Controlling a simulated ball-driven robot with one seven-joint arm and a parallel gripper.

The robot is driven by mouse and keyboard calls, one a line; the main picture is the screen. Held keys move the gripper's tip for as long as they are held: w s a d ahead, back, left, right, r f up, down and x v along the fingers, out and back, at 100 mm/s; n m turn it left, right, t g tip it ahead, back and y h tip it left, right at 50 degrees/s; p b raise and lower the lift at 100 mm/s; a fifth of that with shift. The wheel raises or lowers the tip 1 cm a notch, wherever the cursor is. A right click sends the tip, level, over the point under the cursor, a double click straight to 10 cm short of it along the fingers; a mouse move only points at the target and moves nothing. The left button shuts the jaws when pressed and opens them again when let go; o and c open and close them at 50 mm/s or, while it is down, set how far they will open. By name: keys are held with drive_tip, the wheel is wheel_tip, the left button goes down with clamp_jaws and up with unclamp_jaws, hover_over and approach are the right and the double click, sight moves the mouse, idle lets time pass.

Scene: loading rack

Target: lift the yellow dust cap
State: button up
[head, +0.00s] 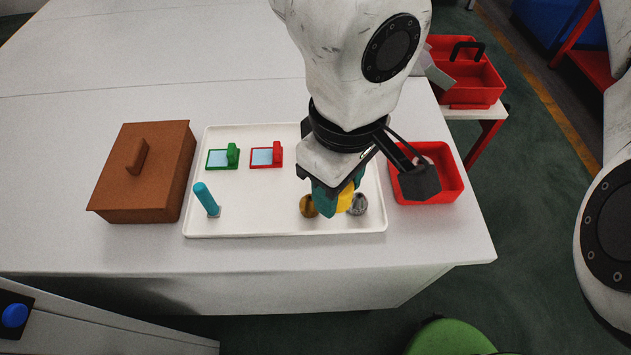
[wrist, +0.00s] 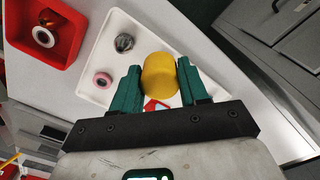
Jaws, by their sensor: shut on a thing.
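The yellow dust cap (head: 346,197) is between the teal fingers of my gripper (head: 340,203), over the front right part of the white tray (head: 240,231). In the wrist view the cap (wrist: 160,75) looks like a plain yellow cylinder, with a finger of my gripper (wrist: 159,68) against each side. My gripper is shut on it. In the head view the fingers and wrist hide part of the cap. I cannot tell whether its underside touches the tray.
Beside the cap on the tray are a gold-brown round piece (head: 309,206) and a grey coiled piece (head: 358,204). A brown lidded box (head: 145,172) and red bin (head: 436,192) flank the tray.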

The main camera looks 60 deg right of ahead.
drive_tip(key=shift+s+r+p, duration=0.1)
drive_tip(key=shift+r+p, duration=0.75)
drive_tip(key=shift+r, duration=0.65)
